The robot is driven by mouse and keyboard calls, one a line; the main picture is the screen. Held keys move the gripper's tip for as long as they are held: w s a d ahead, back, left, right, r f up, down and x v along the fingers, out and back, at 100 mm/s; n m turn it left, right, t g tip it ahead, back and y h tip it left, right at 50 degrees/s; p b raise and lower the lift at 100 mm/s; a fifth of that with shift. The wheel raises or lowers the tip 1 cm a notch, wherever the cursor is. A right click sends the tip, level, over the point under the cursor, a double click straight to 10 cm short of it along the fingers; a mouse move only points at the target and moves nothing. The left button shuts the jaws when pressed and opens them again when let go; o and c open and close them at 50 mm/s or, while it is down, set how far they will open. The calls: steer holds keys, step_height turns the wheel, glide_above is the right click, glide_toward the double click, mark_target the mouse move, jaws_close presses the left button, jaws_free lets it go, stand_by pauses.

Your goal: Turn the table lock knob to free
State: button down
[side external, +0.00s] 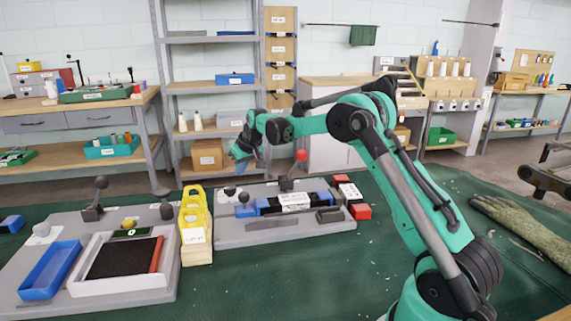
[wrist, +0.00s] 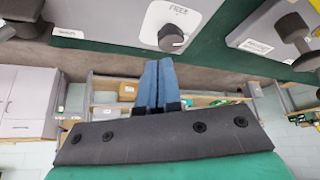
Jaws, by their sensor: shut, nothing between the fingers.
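In the wrist view, a dark round knob (wrist: 172,38) with a pale mark on its face sits on a white plate (wrist: 185,14). The plate has small lettering that I cannot read surely. My gripper (wrist: 157,64) has its two blue fingers pressed together with nothing between them. The fingertips appear just short of the knob in the picture; I cannot tell whether they touch it. In the side external view, my gripper (side external: 240,162) hangs above the left part of a grey board (side external: 285,234). A white plate (side external: 229,194) with a small dark knob lies below it.
A red-topped lever (side external: 300,157) stands on the board right of my gripper. A yellow holder (side external: 195,222) stands to its left. A blue tray (side external: 50,270) and a white-framed dark tray (side external: 120,262) lie farther left. Green table cloth is bare in front.

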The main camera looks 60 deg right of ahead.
mark_target(230, 191)
steer(key=shift+a+r, duration=0.1)
steer(key=shift+r, duration=0.05)
steer(key=shift+w+a+f, duration=0.15)
steer(key=shift+a+f, duration=0.25)
steer(key=shift+f, duration=0.6)
steer(key=shift+w+a+f, duration=0.2)
steer(key=shift+a+f, duration=0.2)
steer(key=shift+f, duration=0.65)
steer(key=shift+w+a+f, duration=0.15)
steer(key=shift+a+f, duration=0.25)
steer(key=shift+f, duration=0.6)
steer(key=shift+w+d, duration=0.2)
steer(key=shift+s+d, duration=0.3)
steer(key=shift+d, duration=0.15)
steer(key=shift+d, duration=0.5)
steer(key=shift+d, duration=0.15)
steer(key=shift+s, duration=0.15)
